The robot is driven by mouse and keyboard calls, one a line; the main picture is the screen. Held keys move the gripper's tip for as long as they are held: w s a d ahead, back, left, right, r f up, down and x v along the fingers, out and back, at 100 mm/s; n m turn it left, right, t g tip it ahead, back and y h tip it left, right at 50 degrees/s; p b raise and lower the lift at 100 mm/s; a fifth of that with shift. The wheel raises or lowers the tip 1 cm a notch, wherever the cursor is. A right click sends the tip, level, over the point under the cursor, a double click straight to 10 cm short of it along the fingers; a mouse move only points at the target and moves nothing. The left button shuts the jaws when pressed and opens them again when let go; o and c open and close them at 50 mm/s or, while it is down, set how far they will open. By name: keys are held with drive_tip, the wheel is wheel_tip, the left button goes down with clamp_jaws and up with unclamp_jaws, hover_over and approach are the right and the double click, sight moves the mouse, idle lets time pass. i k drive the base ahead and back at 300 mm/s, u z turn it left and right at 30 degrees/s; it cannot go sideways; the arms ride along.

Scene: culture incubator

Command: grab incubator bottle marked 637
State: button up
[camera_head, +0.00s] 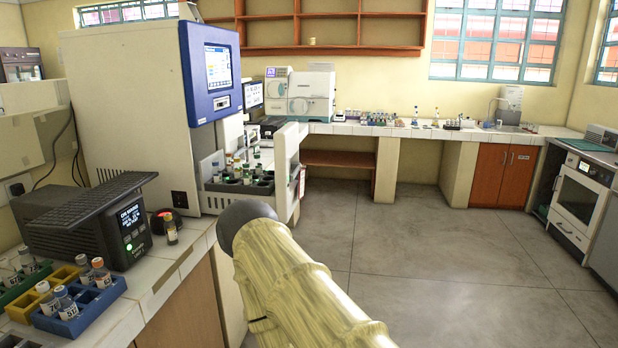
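No bottle can be read as 637; the labels are too small or turned away. Small capped bottles (66,302) with partly legible labels stand in a blue rack (100,305) at the lower left. More bottles (27,260) stand in the green rack beside it. One dark bottle (171,231) stands alone on the counter, right of a black device. Several dark-capped bottles (237,172) stand in the open bay of the large white and blue machine (130,110). My arm, pale yellow with a dark rounded end, reaches up from the bottom centre. My gripper is not visible.
The black device (85,230) with a lit display and slatted top sits on the tiled counter (185,262). A yellow rack (62,275) lies between the green and blue racks. The grey floor (440,260) is clear at centre and right. A white oven (578,195) stands far right.

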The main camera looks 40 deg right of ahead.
sight(103, 279)
drive_tip(key=z, duration=1)
drive_tip(key=i, duration=1)
drive_tip(key=z, duration=1.5)
drive_tip(key=k, duration=0.4)
drive_tip(key=z, duration=0.05)
